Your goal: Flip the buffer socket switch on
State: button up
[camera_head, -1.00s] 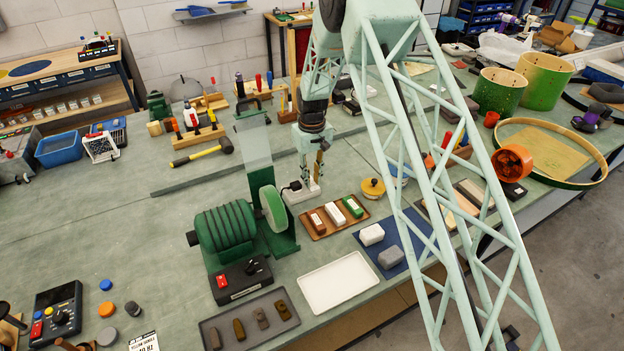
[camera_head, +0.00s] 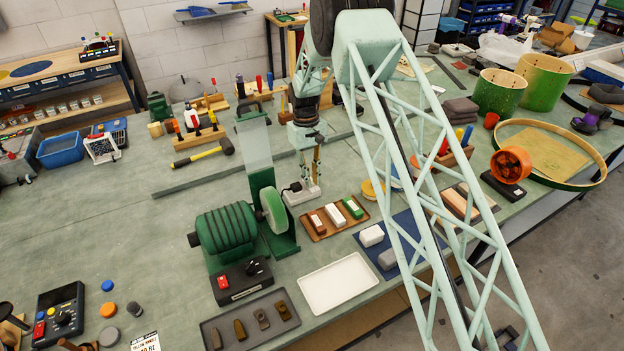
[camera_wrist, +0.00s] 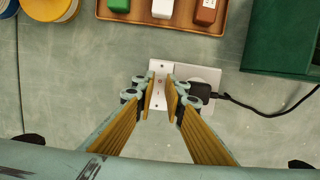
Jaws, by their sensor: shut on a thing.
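The buffer socket (camera_head: 302,195) is a white plate on the bench beside the green buffer (camera_head: 268,208). It also shows in the wrist view (camera_wrist: 210,74), with a black plug (camera_wrist: 200,91) in it and a cable running right. The socket switch (camera_wrist: 158,82), a small white part with reddish marks, lies between my fingertips. My gripper (camera_wrist: 160,88) points down with its brass-coloured fingers close together around the switch. In the head view my gripper (camera_head: 309,180) stands over the socket, and the switch is hidden there. Which way the switch is tipped I cannot tell.
A brown tray (camera_head: 318,236) with three coloured blocks stands right of the socket. A black control box (camera_head: 241,280) with a red switch is in front of the buffer. A white tray (camera_head: 338,283) lies nearer the front edge. The bench left of the buffer is fairly clear.

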jog(key=shift+w+a+g+h, duration=0.1)
jog(key=shift+g+h, duration=0.2)
jog(key=shift+g, duration=0.2)
jog(key=o, duration=0.6)
jog(key=shift+c, duration=0.2)
jog(key=shift+r, duration=0.15)
jog(key=v, duration=1.1)
jog(key=shift+r, duration=0.35)
jog(key=shift+w+a, duration=0.1)
